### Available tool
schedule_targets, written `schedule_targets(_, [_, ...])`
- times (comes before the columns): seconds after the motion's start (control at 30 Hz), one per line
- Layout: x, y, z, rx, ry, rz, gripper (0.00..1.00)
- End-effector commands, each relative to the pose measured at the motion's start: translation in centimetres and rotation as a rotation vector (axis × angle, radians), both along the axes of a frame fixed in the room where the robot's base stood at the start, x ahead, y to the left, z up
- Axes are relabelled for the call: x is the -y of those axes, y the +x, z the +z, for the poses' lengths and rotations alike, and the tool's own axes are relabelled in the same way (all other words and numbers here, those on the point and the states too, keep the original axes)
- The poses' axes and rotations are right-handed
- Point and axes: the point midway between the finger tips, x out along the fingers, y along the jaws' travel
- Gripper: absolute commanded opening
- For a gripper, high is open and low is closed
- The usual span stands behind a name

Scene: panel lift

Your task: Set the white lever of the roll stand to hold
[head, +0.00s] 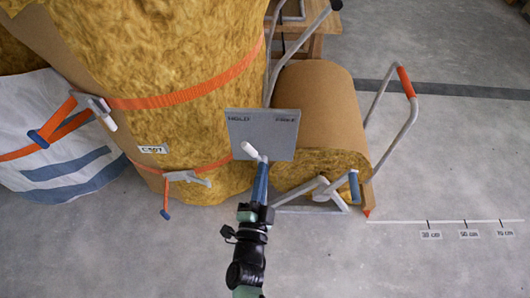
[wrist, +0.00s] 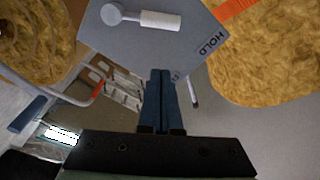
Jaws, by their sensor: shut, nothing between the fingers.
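The grey plate (head: 268,138) of the roll stand faces me, with HOLD printed at its upper left and a second, unreadable label at upper right. The white lever (head: 250,149) shows near the lower left of the plate, its white grip pointing up and left, to the HOLD side. In the wrist view the lever (wrist: 160,20) extends from its round pivot towards the side with the HOLD label (wrist: 207,38). My gripper (head: 262,163) is shut and empty, its blue fingers just below the lever; in the wrist view the fingertips (wrist: 160,72) are apart from the grip.
A brown-wrapped insulation roll (head: 318,105) lies on the stand behind the plate. A large strapped roll (head: 170,60) stands at left, beside a white bag (head: 60,155). A grey handle (head: 405,110) with an orange grip rises at right. Floor at right is clear.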

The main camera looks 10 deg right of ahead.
Motion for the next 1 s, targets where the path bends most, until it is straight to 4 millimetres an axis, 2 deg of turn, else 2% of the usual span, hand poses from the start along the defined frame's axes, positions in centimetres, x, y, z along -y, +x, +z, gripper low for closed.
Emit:
schedule_targets(0.1, [-0.7, -1.4, -0.1, -0.002, 0.002, 0.002, 0.00])
schedule_targets(0.23, [-0.9, -2.0, -0.1, 0.002, 0.001, 0.001, 0.00])
schedule_targets(0.83, [-0.9, -2.1, -0.2, 0.000, 0.001, 0.000, 0.00])
schedule_targets(0.93, [-1.1, -1.2, 1.0, 0.016, -0.011, 0.016, 0.00])
schedule_targets(1.0, [-1.5, 0.3, 3.2, 0.042, -0.036, 0.042, 0.00])
